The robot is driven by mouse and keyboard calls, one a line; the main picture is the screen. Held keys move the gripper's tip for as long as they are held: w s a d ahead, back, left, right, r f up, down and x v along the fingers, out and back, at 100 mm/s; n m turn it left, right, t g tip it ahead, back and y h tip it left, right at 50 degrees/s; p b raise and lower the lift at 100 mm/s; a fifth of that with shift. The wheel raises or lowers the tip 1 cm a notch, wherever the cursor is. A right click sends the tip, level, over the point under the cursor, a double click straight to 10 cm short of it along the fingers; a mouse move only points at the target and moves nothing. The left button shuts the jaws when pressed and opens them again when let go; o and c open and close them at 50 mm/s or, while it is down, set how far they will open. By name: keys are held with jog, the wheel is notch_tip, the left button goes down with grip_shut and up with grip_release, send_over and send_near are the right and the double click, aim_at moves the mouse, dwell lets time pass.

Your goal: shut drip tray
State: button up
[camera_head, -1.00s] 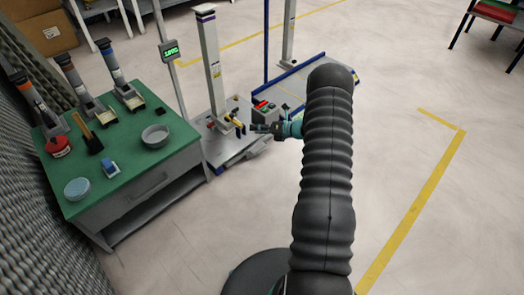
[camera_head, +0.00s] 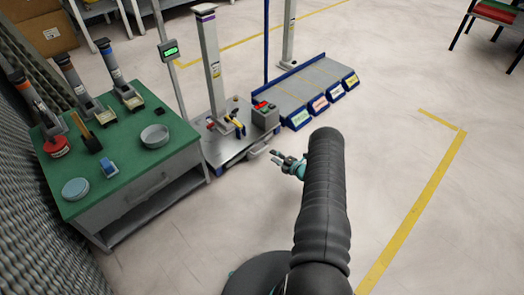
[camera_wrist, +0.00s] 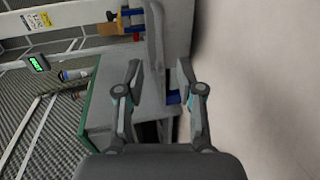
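The drip tray (camera_head: 236,157) appears to be the low grey slab at the front of the weighing column's base, with a grey bar handle (camera_head: 259,151) at its front edge. It seems to stick out from the base; how far I cannot tell. My gripper (camera_head: 274,157) is low, just right of the handle in the head view. In the wrist view my gripper (camera_wrist: 158,66) has its two fingers spread apart. A grey upright bar (camera_wrist: 154,38), likely the handle, shows between and beyond the fingertips. I cannot see any contact.
A green-topped bench (camera_head: 122,170) with bowls and several dispensers stands left. A blue-edged platform (camera_head: 310,85) is behind right. Floor at right is clear.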

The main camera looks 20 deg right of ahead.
aim_at(262, 149)
jog(key=x, duration=0.9)
jog(key=shift+b, duration=0.35)
grip_shut()
